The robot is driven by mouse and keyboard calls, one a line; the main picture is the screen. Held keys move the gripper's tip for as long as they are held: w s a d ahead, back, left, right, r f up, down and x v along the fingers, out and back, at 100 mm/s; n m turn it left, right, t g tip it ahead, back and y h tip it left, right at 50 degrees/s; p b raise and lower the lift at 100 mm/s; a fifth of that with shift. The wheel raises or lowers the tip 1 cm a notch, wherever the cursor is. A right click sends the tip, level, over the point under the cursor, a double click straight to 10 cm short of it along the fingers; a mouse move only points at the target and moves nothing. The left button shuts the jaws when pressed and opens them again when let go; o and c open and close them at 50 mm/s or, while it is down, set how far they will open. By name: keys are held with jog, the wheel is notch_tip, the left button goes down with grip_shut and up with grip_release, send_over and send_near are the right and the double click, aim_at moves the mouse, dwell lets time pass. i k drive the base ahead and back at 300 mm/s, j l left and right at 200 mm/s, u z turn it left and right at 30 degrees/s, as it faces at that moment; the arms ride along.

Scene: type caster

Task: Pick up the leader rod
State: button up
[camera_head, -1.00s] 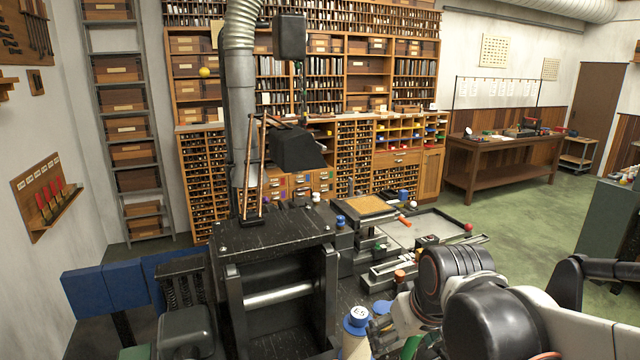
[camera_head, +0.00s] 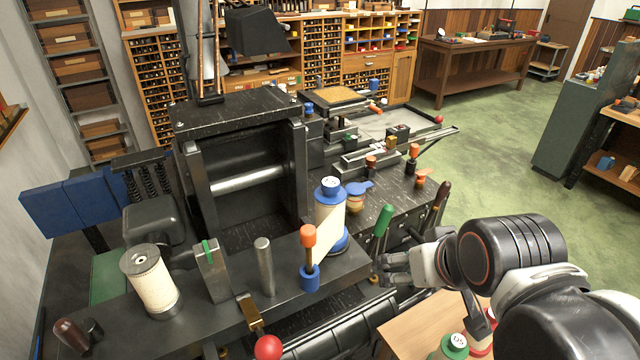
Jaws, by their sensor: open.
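No label marks the leader rod, so I cannot tell which part it is. An upright plain grey rod (camera_head: 264,266) stands on the front ledge of the dark machine. To its right is an upright rod with an orange knob (camera_head: 308,236) and a blue base. A silver horizontal bar (camera_head: 248,179) lies inside the machine's frame. My gripper (camera_head: 388,272) is open at the machine's right front edge, near a green handle (camera_head: 383,220). It appears empty, and its fingertips are small and partly unclear.
A paper roll (camera_head: 150,281) stands on the ledge at left, and a blue-capped spool (camera_head: 329,208) stands behind the orange knob. A red ball knob (camera_head: 268,347) is in front. A wooden surface (camera_head: 425,318) with green-capped spools (camera_head: 455,344) lies below my arm. Green floor is clear at right.

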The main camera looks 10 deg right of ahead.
aim_at(308, 232)
jog(key=u, duration=0.4)
jog(key=i+j+u, duration=0.1)
jog(key=u, duration=0.75)
jog(key=z, duration=0.7)
jog(key=k+j+z, duration=0.1)
jog(key=j+z, duration=0.2)
jog(key=z, duration=0.15)
jog(key=k+j+z, duration=0.15)
jog(key=j+z, duration=0.15)
jog(key=z, duration=0.2)
